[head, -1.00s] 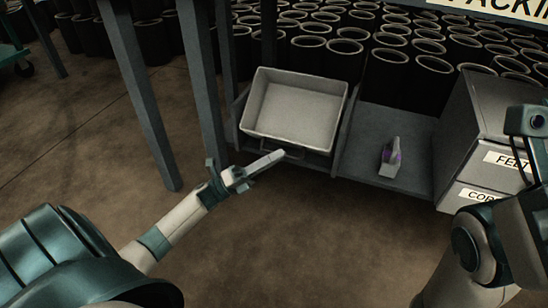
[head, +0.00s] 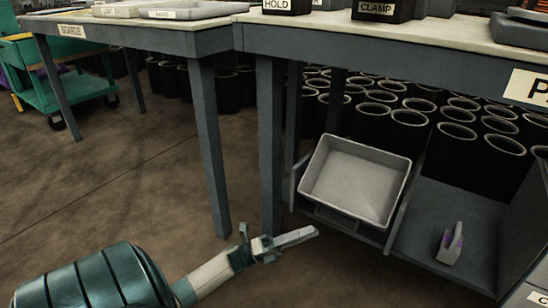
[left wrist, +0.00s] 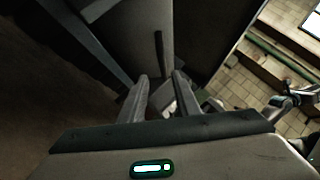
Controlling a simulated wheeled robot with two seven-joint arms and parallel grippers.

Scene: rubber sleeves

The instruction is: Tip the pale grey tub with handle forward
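The pale grey tub (head: 352,207) sits in a bay of the low shelf under the bench, its open top and empty inside showing in the head view. A dark handle (head: 335,217) runs along its near side. My left gripper (head: 314,233) is to the left of the handle and just in front of the tub, pointing right, apart from it as far as I can tell. In the left wrist view the two fingers (left wrist: 160,95) stand apart with a gap between them. A dark bar (left wrist: 160,52), perhaps the handle, shows beyond the fingertips. My right gripper is out of view.
Bench legs (head: 270,150) stand left of the tub. Several black cylinders (head: 455,150) fill the space behind. The floor in front (head: 120,205) is clear.

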